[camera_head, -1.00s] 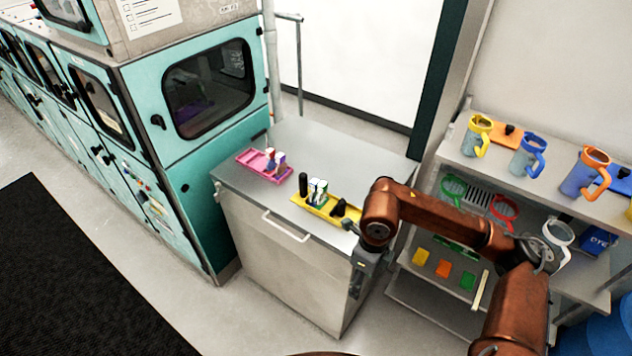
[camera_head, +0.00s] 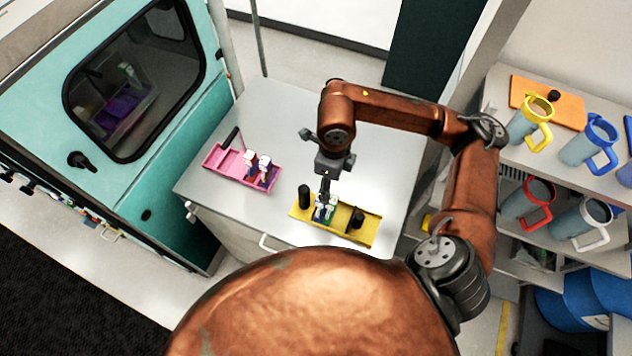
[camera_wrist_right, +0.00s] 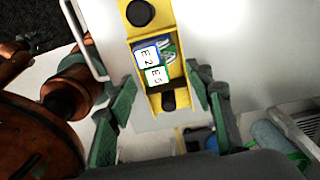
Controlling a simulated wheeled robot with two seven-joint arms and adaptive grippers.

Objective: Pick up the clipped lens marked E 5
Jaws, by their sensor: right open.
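The lens marked E 5 (camera_wrist_right: 157,75) shows a white label with a green border in the right wrist view. It stands in the yellow tray (camera_wrist_right: 140,33), right beside a blue-bordered one marked E 2 (camera_wrist_right: 147,56). In the head view these two are small white-topped pieces (camera_head: 325,212) in the yellow tray (camera_head: 364,234), partly covered by my gripper. My right gripper (camera_head: 326,186) points down over them. In the wrist view its green fingers (camera_wrist_right: 162,83) are spread on both sides of the tray, with nothing between them held. My left gripper is not in view.
A pink tray (camera_head: 219,162) with several similar pieces lies to the left on the grey cabinet top (camera_head: 280,130). Black knobs (camera_head: 304,196) stand at the yellow tray's ends. A teal machine is at left; shelves with jugs (camera_head: 590,140) are at right.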

